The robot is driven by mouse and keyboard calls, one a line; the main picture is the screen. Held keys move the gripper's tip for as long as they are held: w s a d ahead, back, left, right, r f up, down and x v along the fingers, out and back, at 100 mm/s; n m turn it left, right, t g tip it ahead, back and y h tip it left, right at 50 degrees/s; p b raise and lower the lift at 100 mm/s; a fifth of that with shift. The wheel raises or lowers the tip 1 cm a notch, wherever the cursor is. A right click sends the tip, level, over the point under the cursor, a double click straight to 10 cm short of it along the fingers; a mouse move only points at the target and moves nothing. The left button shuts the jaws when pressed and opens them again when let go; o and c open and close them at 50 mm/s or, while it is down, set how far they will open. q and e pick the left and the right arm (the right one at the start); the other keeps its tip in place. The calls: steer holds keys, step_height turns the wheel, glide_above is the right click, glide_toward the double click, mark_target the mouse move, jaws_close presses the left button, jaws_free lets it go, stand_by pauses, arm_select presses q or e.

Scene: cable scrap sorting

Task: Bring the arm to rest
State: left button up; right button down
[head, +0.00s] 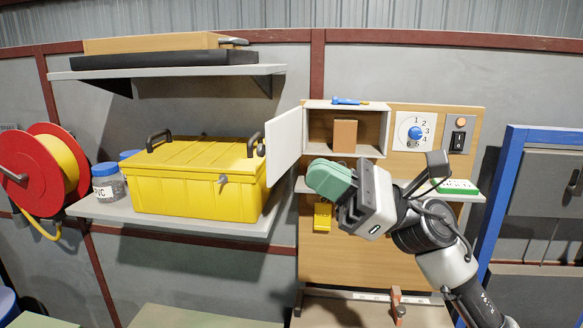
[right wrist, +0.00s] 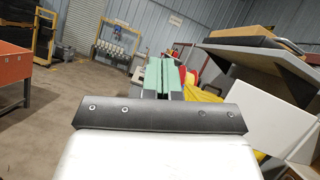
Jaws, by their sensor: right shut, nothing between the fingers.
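My right gripper (head: 328,179) is raised in front of the wall board, its arm coming in from the lower right. Its green fingers are pressed together with nothing between them. They also show closed in the right wrist view (right wrist: 163,76), pointing away from the camera. In the head view the gripper is in front of the lower edge of the open cabinet (head: 318,144), and apart from it as far as I can tell. My left gripper is not in view.
The cabinet holds a brown block (head: 345,136), and its white door (head: 282,146) stands open to the left. A yellow case (head: 196,196) sits on the lower left shelf (head: 112,211). A dial panel (head: 415,132) and a blue frame (head: 500,195) are to the right.

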steer(key=w+d+f+m+t+h, duration=0.1)
steer(key=d+f+m+t+h, duration=0.25)
steer(key=m+t, duration=0.55)
steer(key=w+d+f+m+t+h, duration=0.2)
steer(key=f+m+t+h, duration=0.35)
steer(key=m, duration=0.75)
steer(key=w+d+f+m+t+h, duration=0.1)
steer(key=d+f+m+t+h, duration=0.25)
steer(key=m+t, duration=0.6)
steer(key=s+d+f+m+g+h, duration=0.25)
steer(key=f+m+g+h, duration=0.2)
steer(key=f+m, duration=0.35)
steer(key=s+d+f+m+g+h, duration=0.1)
steer(key=d+f+m+g+h, duration=0.2)
steer(key=f+m+h, duration=0.5)
steer(key=s+d+f+m+g+y, duration=0.1)
steer(key=s+f+m+g, duration=0.3)
steer(key=s+f+g, duration=0.5)
steer(key=s+d+f+m+g+y, duration=0.1)
steer(key=s+f+m+g, duration=0.4)
steer(key=s+f, duration=1.05)
steer(key=f, duration=1.9)
steer(key=s+d+f+n+g, duration=0.1)
steer(key=s+d+f+g, duration=0.1)
steer(key=s+f, duration=1.4)
steer(key=shift+s+d+f+h, duration=0.3)
steer(key=shift+s+d+f, duration=0.1)
steer(key=shift+f, duration=0.15)
